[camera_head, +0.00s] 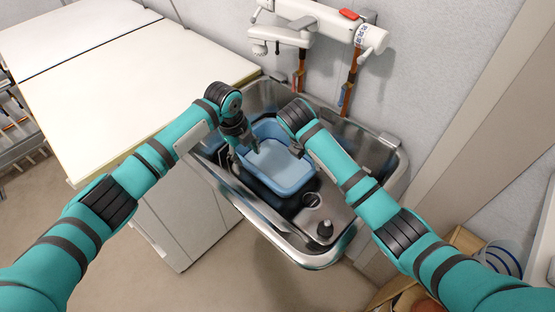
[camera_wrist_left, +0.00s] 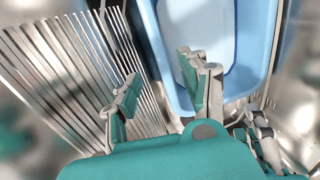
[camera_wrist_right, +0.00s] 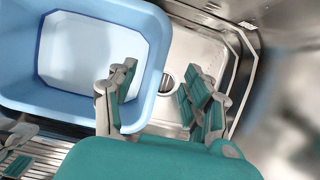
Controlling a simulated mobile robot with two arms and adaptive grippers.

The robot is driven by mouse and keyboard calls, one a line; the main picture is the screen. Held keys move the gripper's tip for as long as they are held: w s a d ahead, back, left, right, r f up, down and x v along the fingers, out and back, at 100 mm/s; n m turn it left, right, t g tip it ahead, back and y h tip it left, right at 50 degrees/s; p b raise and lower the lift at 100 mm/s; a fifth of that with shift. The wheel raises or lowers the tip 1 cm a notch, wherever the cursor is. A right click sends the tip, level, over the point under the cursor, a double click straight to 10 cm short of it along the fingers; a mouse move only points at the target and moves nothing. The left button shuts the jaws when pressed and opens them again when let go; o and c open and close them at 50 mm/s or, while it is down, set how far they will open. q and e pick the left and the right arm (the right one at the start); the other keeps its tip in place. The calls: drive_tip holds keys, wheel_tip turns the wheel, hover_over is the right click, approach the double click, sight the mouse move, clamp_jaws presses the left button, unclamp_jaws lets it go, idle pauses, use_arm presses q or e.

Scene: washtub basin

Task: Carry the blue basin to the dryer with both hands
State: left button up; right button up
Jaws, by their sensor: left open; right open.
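The blue basin (camera_head: 285,184) sits inside the metal sink, between my two arms. My left gripper (camera_head: 250,143) is open at the basin's left rim. In the left wrist view the left fingers (camera_wrist_left: 160,88) are apart, with one finger over the basin (camera_wrist_left: 262,45) and the other over the ribbed metal. In the right wrist view the right fingers (camera_wrist_right: 158,100) are apart on either side of the basin's wall (camera_wrist_right: 158,45), one inside and one outside. I cannot tell whether they touch it. No dryer is identifiable.
A white faucet unit (camera_head: 320,20) hangs on the wall behind. A white-topped cabinet (camera_head: 130,90) stands left. A wooden box (camera_head: 465,240) is at lower right.

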sight(250, 167)
use_arm(q)
drive_tip(key=f, duration=0.3)
drive_tip(key=w+f, duration=0.1)
drive_tip(key=f, duration=0.2)
drive_tip(key=d+f, duration=0.1)
drive_tip(key=f, duration=0.3)
drive_tip(key=shift+w+d, duration=0.1)
drive_tip(key=shift+w, duration=0.05)
use_arm(e)
drive_tip(key=x, duration=1)
drive_tip(key=shift+f, duration=0.15)
use_arm(q)
drive_tip(key=c, duration=0.9)
use_arm(e)
drive_tip(key=c, duration=0.9)
use_arm(q)
clamp_jaws()
use_arm(e)
clamp_jaws()
use_arm(q)
drive_tip(key=shift+f, duration=0.1)
use_arm(e)
drive_tip(key=shift+d, duration=0.1)
